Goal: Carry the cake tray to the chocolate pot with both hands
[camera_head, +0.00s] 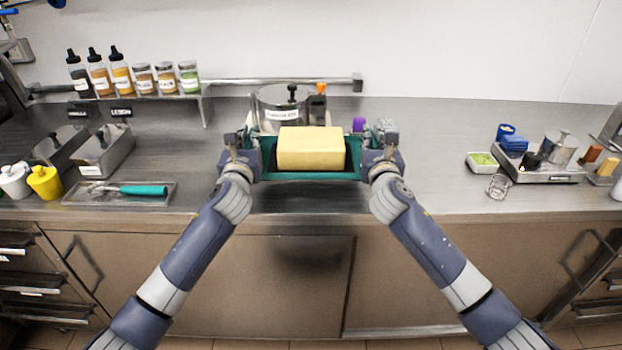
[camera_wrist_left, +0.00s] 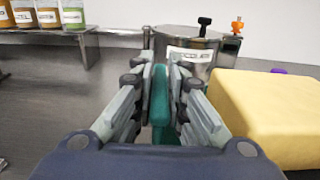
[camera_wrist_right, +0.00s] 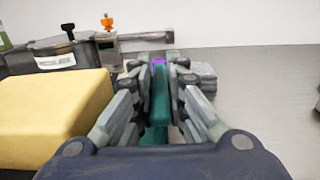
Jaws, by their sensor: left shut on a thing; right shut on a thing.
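My left gripper (camera_head: 240,152) is shut on the tray's left rim. The left wrist view shows the fingers (camera_wrist_left: 160,95) around the green rim. My right gripper (camera_head: 379,152) is shut on the tray's right rim, also seen in the right wrist view (camera_wrist_right: 161,95). The chocolate pot (camera_head: 283,98), a steel pot with a black-knobbed lid and white label, stands just behind the tray, which partly hides it.
Bottles and jars (camera_head: 122,77) stand on a shelf at the back left. A shallow tray with a green-handled tool (camera_head: 144,190) lies left of my left gripper. A scale (camera_head: 545,172) and small containers stand at the right.

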